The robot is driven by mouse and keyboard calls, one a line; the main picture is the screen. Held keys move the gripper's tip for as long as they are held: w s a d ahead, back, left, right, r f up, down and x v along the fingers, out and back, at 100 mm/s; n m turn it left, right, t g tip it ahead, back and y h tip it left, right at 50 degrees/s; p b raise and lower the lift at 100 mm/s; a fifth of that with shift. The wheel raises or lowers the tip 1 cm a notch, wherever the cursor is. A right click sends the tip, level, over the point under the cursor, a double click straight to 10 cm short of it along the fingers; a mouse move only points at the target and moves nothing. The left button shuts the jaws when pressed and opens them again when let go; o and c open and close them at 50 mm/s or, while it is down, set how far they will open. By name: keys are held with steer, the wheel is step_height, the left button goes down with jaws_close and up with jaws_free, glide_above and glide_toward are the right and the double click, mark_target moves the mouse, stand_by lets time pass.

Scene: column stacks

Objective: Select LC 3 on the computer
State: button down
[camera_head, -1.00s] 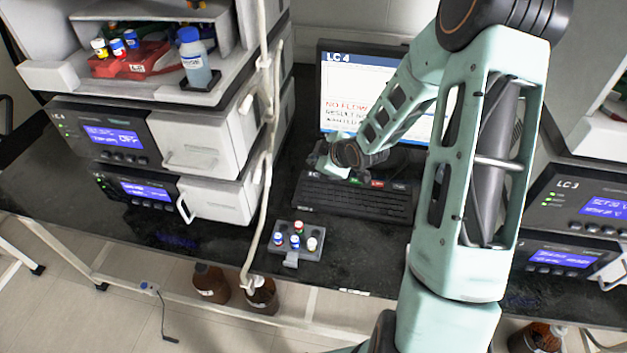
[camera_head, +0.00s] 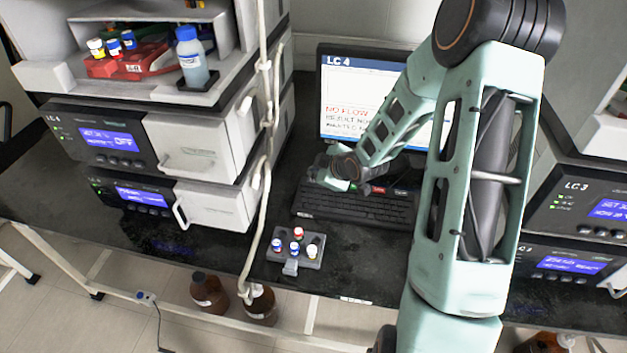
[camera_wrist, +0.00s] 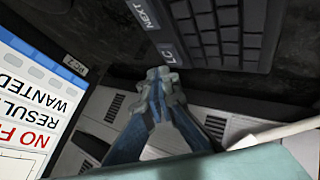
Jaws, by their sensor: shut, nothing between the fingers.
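The computer's monitor (camera_head: 338,95) shows "LC 4" at its top left, with red "NO FLOW" and more text below. My arm hides its right part. It also shows sideways in the wrist view (camera_wrist: 30,120). The black keyboard (camera_head: 345,205) lies in front of it, with labelled keys along its far edge. In the wrist view the keyboard (camera_wrist: 225,30) has keys marked "LC" (camera_wrist: 170,52) and "NEXT" (camera_wrist: 148,14). My gripper (camera_wrist: 163,76) is shut and empty, its tips beside the "LC" key; I cannot tell whether they touch. In the head view my gripper (camera_head: 318,178) covers the keyboard's far left corner.
A grey vial rack (camera_head: 283,262) with several capped vials stands in front of the keyboard. Instrument stacks stand at left (camera_head: 100,140) and at right, marked LC 3 (camera_head: 580,205). White tubing (camera_head: 264,150) hangs at the left stack. Brown bottles (camera_head: 208,292) stand below the bench.

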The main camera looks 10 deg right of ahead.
steer(key=shift+f, duration=0.15)
stand_by(0.6)
steer(key=shift+f+b, duration=0.3)
steer(key=shift+b, duration=0.25)
steer(key=shift+f+b, duration=0.4)
steer(key=shift+f, duration=0.05)
stand_by(0.3)
stand_by(0.4)
steer(key=shift+r+p, duration=0.6)
steer(key=shift+r, duration=0.25)
steer(key=shift+r, duration=0.15)
step_height(320, 180, up, 5)
steer(key=p, duration=0.4)
stand_by(1.4)
